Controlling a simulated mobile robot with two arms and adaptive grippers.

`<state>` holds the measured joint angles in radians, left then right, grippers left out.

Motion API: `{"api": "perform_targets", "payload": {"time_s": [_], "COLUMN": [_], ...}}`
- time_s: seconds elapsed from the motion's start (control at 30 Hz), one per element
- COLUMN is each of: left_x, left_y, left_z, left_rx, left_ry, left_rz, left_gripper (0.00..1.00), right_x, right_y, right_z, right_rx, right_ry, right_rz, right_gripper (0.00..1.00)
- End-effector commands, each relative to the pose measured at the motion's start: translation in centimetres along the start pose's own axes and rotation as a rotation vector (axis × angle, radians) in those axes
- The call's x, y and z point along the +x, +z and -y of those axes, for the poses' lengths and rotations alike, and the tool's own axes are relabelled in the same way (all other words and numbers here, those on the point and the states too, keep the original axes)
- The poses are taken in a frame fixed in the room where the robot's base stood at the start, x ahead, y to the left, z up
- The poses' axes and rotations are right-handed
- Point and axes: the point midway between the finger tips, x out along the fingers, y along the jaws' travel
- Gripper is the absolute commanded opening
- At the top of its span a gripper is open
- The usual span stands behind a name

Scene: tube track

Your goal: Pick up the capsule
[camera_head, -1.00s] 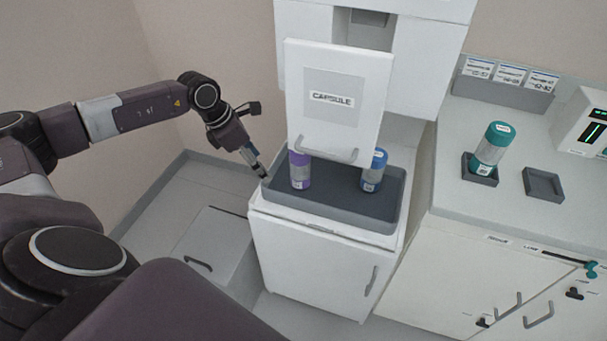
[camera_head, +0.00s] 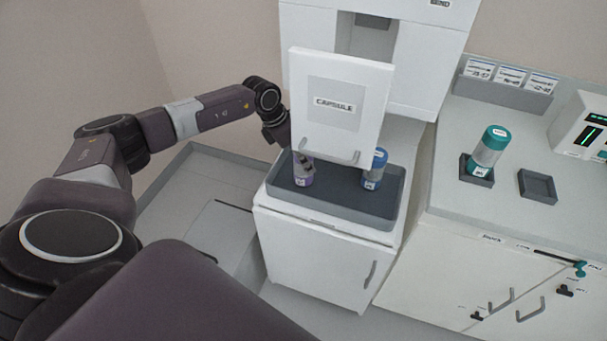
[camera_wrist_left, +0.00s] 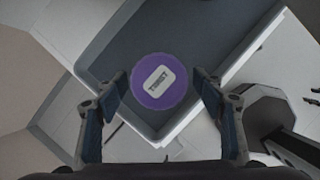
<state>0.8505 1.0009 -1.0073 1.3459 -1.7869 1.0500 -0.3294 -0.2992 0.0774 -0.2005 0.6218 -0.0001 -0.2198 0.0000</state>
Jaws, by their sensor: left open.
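A capsule with a purple cap and a clear body (camera_head: 303,176) stands upright in the dark grey tray (camera_head: 335,203) below the hinged door marked CAPSULE. In the left wrist view its purple lid (camera_wrist_left: 158,82), with a white label, lies between the finger ends. My left gripper (camera_wrist_left: 162,92) is open, with one finger on each side of the lid. In the head view the gripper (camera_head: 300,160) is partly hidden behind the door's left edge. Whether a finger touches the capsule cannot be told. My right gripper is not in view.
A blue-capped capsule (camera_head: 375,169) stands in the tray to the right. The raised door (camera_head: 338,103) hangs over the tray's back. A teal-capped capsule (camera_head: 489,150) stands in a holder on the right counter, with an empty holder (camera_head: 537,186) beside it.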

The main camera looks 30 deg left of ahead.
Motion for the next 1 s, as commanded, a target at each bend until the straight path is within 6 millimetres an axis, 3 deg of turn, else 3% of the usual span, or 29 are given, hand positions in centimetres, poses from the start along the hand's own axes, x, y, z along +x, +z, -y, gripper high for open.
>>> {"api": "perform_targets", "payload": {"time_s": [0.17, 0.4, 0.87, 1.0], "left_x": [1.6, 1.8, 1.7, 1.7], "left_y": [0.0, 0.0, 0.0, 0.1], "left_z": [0.0, 0.0, 0.0, -0.1], "left_rx": [-0.001, 0.000, 0.000, 0.000], "left_ry": [0.000, 0.000, 0.001, 0.001], "left_rz": [0.000, 0.001, 0.001, 0.003], "left_gripper": [0.63, 0.63, 0.12, 0.12], "right_x": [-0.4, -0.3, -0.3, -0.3], "right_y": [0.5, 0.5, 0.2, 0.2], "right_z": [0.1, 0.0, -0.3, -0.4], "right_rx": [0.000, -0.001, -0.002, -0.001], "right_ry": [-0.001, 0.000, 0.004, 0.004], "right_rz": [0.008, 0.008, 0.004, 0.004], "right_gripper": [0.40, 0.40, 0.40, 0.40]}}
